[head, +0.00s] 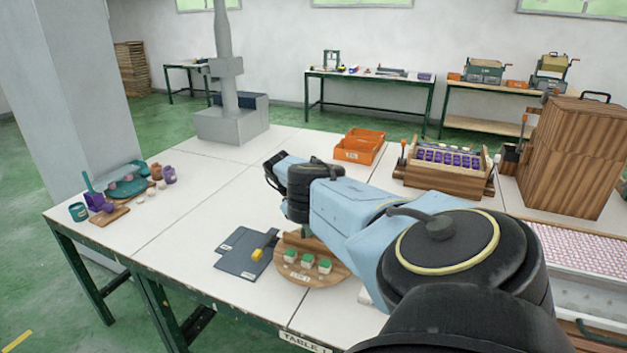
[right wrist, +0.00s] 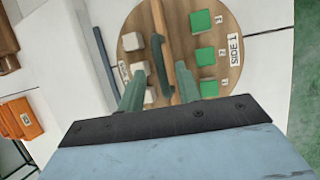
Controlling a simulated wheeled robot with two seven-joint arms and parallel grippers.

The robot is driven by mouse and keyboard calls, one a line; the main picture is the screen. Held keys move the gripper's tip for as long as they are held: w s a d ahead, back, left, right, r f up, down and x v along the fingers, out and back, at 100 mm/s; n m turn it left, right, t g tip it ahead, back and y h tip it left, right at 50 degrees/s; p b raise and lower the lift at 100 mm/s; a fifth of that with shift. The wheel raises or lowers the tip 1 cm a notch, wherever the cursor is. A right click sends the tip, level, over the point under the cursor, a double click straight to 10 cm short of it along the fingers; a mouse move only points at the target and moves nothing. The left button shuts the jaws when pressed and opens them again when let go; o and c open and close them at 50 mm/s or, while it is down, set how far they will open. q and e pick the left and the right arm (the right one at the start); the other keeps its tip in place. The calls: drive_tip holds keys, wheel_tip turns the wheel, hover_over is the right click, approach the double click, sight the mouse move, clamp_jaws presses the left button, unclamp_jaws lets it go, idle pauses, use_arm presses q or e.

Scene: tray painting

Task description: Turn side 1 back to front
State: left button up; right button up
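A round wooden turntable (head: 338,271) sits near the front edge of the white table. It also shows in the right wrist view (right wrist: 228,70). A wooden divider (right wrist: 171,35) with a dark green handle (right wrist: 157,58) crosses the middle. White blocks (right wrist: 133,41) and another label stand on the far side. My right gripper (right wrist: 160,78) is over the turntable, its green fingers apart on either side of the divider and handle; contact cannot be told. My left gripper is not in view.
Orange bins (head: 357,150), a wooden rack of purple pieces (head: 440,181) and a tall wooden cabinet (head: 570,155) stand farther back. The table's left middle is clear.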

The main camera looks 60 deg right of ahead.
drive_tip(key=p+v, duration=0.3)
drive_tip(key=v, duration=0.8)
drive_tip(key=shift+w+r, duration=0.15)
drive_tip(key=shift+r, duration=0.15)
drive_tip(key=shift+a, duration=0.1)
